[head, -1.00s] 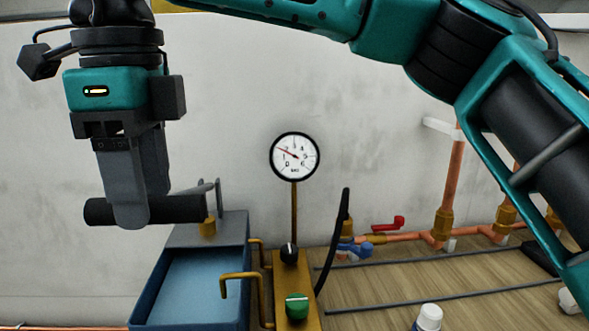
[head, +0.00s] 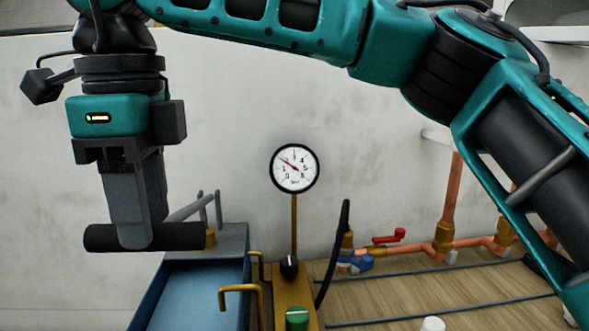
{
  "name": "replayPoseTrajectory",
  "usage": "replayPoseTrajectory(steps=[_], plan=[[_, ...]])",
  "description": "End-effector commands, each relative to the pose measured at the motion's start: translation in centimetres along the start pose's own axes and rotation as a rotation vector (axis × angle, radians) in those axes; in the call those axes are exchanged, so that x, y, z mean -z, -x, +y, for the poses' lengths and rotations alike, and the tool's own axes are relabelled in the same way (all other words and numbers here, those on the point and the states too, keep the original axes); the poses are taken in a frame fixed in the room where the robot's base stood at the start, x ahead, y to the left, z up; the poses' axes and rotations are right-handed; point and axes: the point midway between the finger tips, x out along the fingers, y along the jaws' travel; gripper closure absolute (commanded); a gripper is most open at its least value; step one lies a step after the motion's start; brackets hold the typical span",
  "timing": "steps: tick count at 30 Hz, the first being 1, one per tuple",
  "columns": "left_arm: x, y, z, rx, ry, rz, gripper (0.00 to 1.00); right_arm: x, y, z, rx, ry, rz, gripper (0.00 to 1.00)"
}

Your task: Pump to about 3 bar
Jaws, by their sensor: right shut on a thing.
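My right gripper (head: 132,240), on the arm reaching across from the right, is shut on the black grip of the pump handle (head: 178,238). The grey pump lever (head: 187,208) runs up beside the posts on the blue pump tank (head: 245,285). The round white pressure gauge (head: 294,168) stands on a brass stem. Its needle points to the upper left, between about 1 and 2 bar. Below it, the brass block bears a black knob (head: 289,267) and a green knob (head: 297,318). My left gripper is not seen.
A black hose (head: 333,260) rises right of the block. Copper pipes (head: 450,200) with a red-handled valve (head: 390,236) stand along the wall at right. A white-capped bottle (head: 432,324) is at the bottom edge. The pale wall behind is bare.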

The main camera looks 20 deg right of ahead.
Motion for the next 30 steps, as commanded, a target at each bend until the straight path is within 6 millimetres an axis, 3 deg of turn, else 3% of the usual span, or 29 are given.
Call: replayPoseTrajectory(steps=[8,30], plan=[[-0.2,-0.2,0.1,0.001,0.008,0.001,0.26,0.1,-0.4,-0.4,0.009,-0.008,0.003,0.87],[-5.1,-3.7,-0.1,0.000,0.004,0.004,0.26,0.1,-5.8,1.0,0.164,-0.010,0.006,0.87]])
